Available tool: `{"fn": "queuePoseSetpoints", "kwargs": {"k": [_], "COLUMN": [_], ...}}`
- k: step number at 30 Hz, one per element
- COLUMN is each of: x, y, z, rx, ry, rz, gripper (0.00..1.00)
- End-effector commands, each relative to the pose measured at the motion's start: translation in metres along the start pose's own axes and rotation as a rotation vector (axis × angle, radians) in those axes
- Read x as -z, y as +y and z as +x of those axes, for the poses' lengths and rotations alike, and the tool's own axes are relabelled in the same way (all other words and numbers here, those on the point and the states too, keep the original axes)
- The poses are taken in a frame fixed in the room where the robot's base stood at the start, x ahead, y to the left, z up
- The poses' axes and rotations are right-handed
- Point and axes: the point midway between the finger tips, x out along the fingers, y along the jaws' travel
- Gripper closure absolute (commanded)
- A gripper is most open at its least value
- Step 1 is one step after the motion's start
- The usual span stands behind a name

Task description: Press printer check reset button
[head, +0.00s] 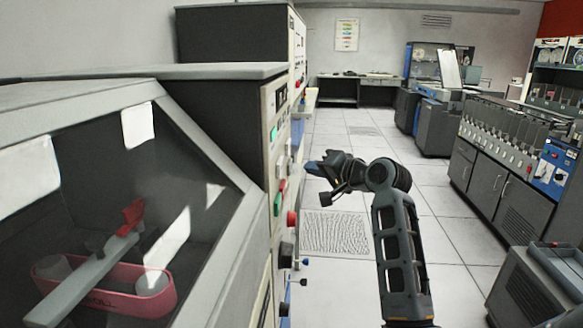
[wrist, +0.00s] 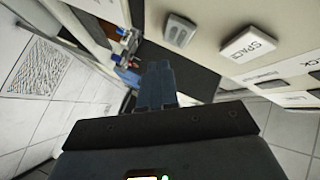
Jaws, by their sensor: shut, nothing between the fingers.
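A light control panel (head: 270,190) on the side of the grey machine carries green, red, white and black buttons and knobs. I cannot read a printer check reset label on any of them. My gripper (head: 312,167) is shut and empty, its fingertips pointing left toward this panel, apparently just short of it. No contact shows there.
A slanted clear cover (head: 190,200) over a pink reel part (head: 110,288) stands at the left. Grey cabinets (head: 500,190) line the right. A patterned floor tile (head: 335,233) lies in the open aisle. Small knobs and levers (head: 303,282) stick out low on the panel.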

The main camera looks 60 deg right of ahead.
Motion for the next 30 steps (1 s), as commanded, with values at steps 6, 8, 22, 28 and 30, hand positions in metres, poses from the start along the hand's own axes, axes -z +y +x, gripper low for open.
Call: {"fn": "queuePoseSetpoints", "kwargs": {"k": [6,8,22,28,30], "x": [0.011,0.014,0.018,0.018,0.018], "y": [0.010,0.013,0.018,0.018,0.018], "z": [-0.015,-0.018,-0.025,-0.025,-0.025], "rx": [-0.001,-0.001,0.000,0.000,0.000], "ry": [0.002,0.002,0.000,0.000,0.000], "rz": [0.000,0.001,-0.001,0.000,0.000], "gripper": [1.00,1.00,1.00,1.00,1.00]}}
